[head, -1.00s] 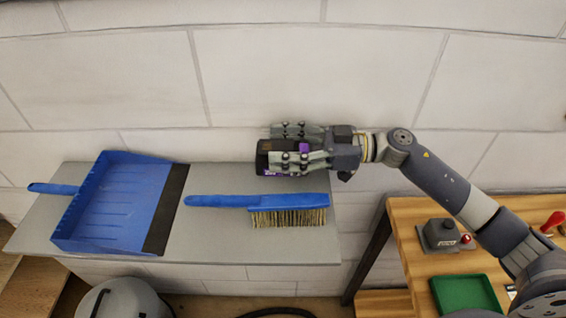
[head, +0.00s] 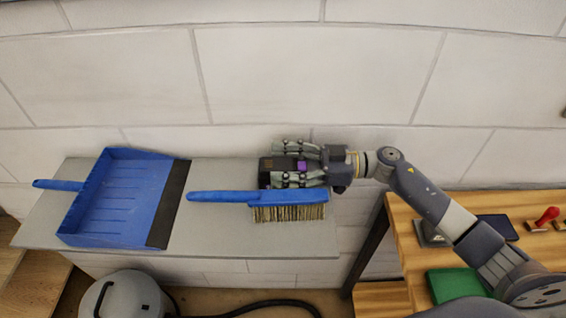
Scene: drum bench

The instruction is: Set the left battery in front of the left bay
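The battery (head: 266,173) is a dark block with a purple patch, near the back right end of the grey shelf, behind the blue brush. My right gripper (head: 285,163) reaches in from the right with its fingers on either side of the battery, shut on it. The brush hides the battery's lower front, so I cannot tell whether it touches the shelf. My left gripper is not in view. No bay can be made out.
The grey shelf (head: 210,240) holds a blue dustpan (head: 112,198) and the blue brush (head: 258,197). A wooden bench (head: 410,258) at the right carries a green tray (head: 455,284) and a red-handled stamp (head: 547,214). A grey vacuum (head: 128,298) stands below.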

